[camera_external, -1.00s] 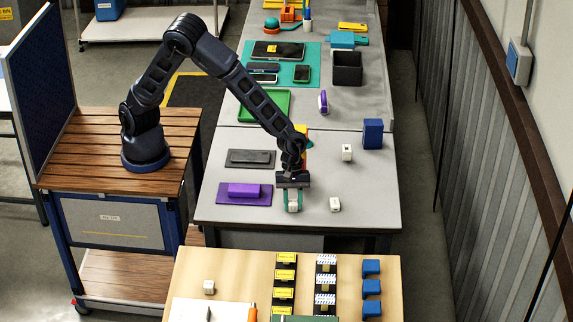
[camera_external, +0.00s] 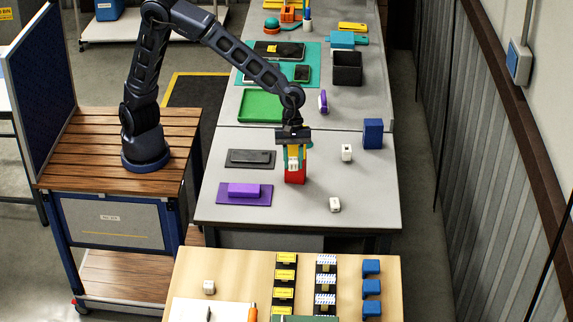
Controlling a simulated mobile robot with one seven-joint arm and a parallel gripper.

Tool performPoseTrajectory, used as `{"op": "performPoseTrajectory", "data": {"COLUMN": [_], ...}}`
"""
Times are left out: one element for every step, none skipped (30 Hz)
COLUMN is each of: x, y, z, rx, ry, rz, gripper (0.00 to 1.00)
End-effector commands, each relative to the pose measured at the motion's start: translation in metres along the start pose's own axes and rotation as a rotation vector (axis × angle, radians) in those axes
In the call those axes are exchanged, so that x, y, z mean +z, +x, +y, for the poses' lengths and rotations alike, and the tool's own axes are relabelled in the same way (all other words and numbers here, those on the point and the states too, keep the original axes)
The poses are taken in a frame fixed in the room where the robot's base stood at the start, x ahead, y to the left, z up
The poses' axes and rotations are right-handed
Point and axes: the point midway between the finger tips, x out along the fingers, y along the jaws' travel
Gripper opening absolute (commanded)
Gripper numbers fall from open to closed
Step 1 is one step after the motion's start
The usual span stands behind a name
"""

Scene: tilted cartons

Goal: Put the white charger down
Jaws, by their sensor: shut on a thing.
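My gripper (camera_external: 293,157) is shut on a small white charger (camera_external: 293,164), held up over the grey table (camera_external: 225,214). A red and yellow carton (camera_external: 295,178) shows directly below and behind it, partly hidden by my gripper and the charger. I cannot tell whether the charger touches the carton. Two other small white blocks like chargers stand on the table to the right, one farther back (camera_external: 347,152) and one nearer the front (camera_external: 335,204).
Left of my gripper lie a dark grey pad (camera_external: 236,163) and a purple block (camera_external: 244,189) on a purple pad. A blue box (camera_external: 373,134) stands at the right edge. The table's front left and front middle are clear. A wooden table (camera_external: 240,262) stands in front.

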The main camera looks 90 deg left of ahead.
Motion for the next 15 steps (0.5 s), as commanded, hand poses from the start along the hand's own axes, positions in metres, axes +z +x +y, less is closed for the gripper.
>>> {"op": "performPoseTrajectory", "data": {"x": [0.003, 0.005, 0.006, 0.007, 0.007, 0.008, 0.009, 0.009, 0.009, 0.009, 0.01, 0.011, 0.013, 0.016, 0.022], "y": [-0.007, -0.01, -0.013, -0.015, -0.017, -0.019, -0.02, -0.021, -0.022, -0.022, -0.022, -0.021, -0.019, -0.017, -0.013], "z": [0.0, 0.001, 0.001, 0.001, 0.0, 0.0, 0.0, 0.0, 0.0, 0.0, 0.0, 0.0, -0.001, -0.002, -0.003], "rx": [0.002, 0.002, 0.002, 0.001, 0.001, 0.0, 0.0, 0.0, 0.0, 0.0, 0.0, -0.001, -0.001, -0.002, -0.003], "ry": [0.002, 0.002, 0.001, 0.001, 0.001, 0.001, 0.001, 0.001, 0.001, 0.001, 0.001, 0.002, 0.003, 0.004, 0.008], "rz": [-0.002, -0.002, -0.001, -0.001, -0.001, -0.001, -0.001, -0.001, -0.001, -0.001, 0.0, 0.0, 0.001, 0.002, 0.003], "gripper": [0.07, 0.07, 0.07, 0.07, 0.07, 0.07, 0.07, 0.07, 0.07, 0.07, 0.07, 0.07, 0.07, 0.07, 0.07]}}
